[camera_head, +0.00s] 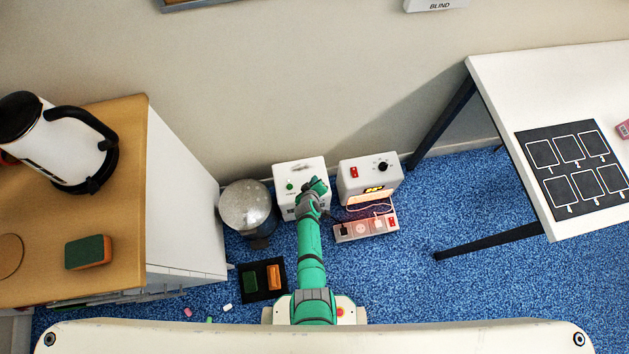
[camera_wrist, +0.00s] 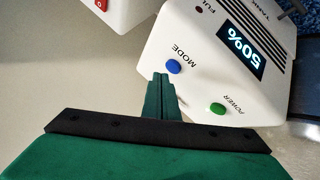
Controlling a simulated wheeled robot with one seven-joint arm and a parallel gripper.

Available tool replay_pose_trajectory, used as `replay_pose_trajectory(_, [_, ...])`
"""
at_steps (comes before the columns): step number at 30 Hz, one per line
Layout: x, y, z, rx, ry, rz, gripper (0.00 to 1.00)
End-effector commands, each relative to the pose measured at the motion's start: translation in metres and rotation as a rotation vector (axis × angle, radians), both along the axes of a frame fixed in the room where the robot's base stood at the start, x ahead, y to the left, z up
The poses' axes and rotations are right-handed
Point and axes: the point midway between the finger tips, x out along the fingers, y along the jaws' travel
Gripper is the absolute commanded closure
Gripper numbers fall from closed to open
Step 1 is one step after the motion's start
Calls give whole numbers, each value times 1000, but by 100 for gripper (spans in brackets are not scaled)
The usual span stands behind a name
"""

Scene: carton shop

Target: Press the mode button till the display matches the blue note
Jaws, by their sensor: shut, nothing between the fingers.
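A white box device (camera_head: 299,172) stands on the floor by the wall, partly hidden behind my arm. In the wrist view its top (camera_wrist: 190,30) carries a blue button (camera_wrist: 174,66) marked MODE, a green button (camera_wrist: 217,108) marked POWER, and a lit display (camera_wrist: 243,49) reading 50%. A small red light sits near its far edge. My gripper (camera_wrist: 161,78) is shut and empty, its tips just beside the MODE button; whether they touch it is unclear. In the head view my gripper (camera_head: 318,186) is over the device. I see no blue note in either view.
A second white box (camera_head: 368,172) with a red switch and black knob stands close on the right, with a power strip (camera_head: 366,229) in front. A metal bin (camera_head: 247,205) stands left. A black tray (camera_head: 263,294) lies on the carpet. Open carpet lies right.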

Motion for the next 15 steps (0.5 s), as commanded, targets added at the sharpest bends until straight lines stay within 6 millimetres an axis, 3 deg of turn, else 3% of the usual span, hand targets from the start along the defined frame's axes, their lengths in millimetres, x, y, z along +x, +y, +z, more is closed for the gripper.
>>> replay_pose_trajectory(15, [0, 0, -8, -1, 0, 1, 100])
